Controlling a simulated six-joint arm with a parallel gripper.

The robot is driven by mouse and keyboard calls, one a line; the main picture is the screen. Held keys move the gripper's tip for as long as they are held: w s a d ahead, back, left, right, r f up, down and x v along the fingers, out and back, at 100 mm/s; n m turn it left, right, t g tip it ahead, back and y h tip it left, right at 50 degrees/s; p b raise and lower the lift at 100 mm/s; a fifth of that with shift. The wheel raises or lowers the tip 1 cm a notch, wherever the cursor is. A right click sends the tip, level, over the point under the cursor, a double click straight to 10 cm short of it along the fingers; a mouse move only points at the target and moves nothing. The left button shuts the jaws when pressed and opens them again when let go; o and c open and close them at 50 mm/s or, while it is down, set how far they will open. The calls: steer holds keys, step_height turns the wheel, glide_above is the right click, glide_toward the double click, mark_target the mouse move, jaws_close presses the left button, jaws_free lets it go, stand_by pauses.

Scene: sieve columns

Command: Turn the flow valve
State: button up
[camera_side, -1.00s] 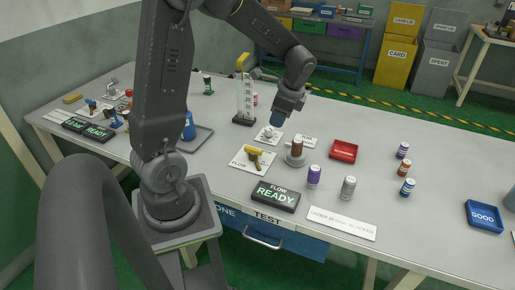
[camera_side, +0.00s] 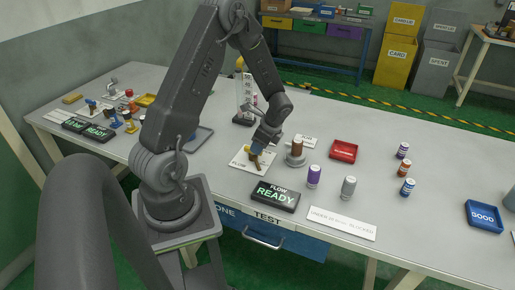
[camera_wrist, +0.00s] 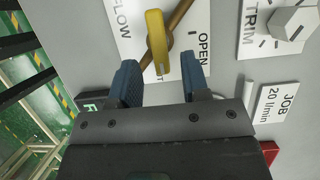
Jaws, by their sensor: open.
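The flow valve is a yellow lever handle (camera_wrist: 157,42) on a brown pipe, mounted on a white plate (camera_wrist: 127,20) marked FLOW and OPEN in the wrist view. In the side view the FLOW plate (camera_side: 239,162) lies at mid-table, and the handle is mostly hidden by my gripper. My gripper (camera_wrist: 158,78) is open, with its two blue fingers on either side of the handle's free end.
A TRIM knob (camera_wrist: 295,22) is beside the plate.

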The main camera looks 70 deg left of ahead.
steer(key=shift+x, duration=1.1)
jaws_close()
